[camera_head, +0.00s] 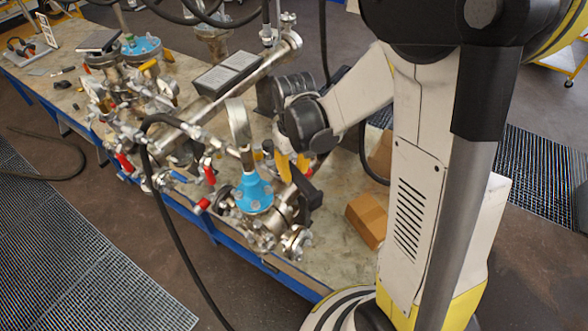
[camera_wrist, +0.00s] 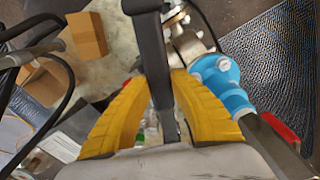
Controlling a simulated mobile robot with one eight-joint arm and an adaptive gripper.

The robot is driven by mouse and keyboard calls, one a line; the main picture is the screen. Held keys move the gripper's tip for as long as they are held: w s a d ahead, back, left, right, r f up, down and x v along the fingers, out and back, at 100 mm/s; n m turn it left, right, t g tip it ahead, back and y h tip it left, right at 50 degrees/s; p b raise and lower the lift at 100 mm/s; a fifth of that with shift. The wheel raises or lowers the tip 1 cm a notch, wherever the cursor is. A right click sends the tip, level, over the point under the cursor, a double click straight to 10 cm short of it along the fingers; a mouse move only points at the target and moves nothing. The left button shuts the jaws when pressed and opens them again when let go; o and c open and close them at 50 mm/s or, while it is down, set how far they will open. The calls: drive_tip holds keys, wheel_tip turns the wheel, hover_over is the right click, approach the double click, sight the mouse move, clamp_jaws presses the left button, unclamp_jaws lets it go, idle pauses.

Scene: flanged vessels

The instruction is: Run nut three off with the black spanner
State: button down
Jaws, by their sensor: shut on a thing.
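The black spanner (camera_wrist: 153,52) runs up the middle of the wrist view, between the two yellow fingers of my gripper (camera_wrist: 160,82), which are shut on it. In the head view my gripper (camera_head: 291,166) is beside the blue-capped fitting of the near vessel, and a dark part of the spanner (camera_head: 308,196) shows below the fingers. The near flanged vessel (camera_head: 268,226) has metal clamps and bolts at its flange; it also shows at the top of the wrist view (camera_wrist: 188,42). I cannot tell which nut is nut three, nor whether the spanner touches one.
The blue fitting (camera_head: 254,192) stands close left of my gripper. Valves with red handles and pipework crowd the bench (camera_head: 335,225) further left. A cardboard box (camera_head: 368,219) sits to the right. A black hose (camera_head: 160,205) hangs over the front edge.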

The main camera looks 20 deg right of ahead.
drive_tip(key=shift+s, duration=0.1)
drive_tip(key=shift+f, duration=0.1)
idle(0.3)
drive_tip(key=shift+f+b, duration=1.2)
drive_tip(key=shift+b, duration=0.1)
drive_tip(key=shift+d, duration=0.1)
drive_tip(key=d+n, duration=0.1)
drive_tip(key=w+d+n+b, duration=0.1)
drive_tip(key=d+n, duration=0.1)
drive_tip(key=shift+w+d+n, duration=0.3)
drive_tip(key=shift+d, duration=0.05)
drive_tip(key=shift+r, duration=0.1)
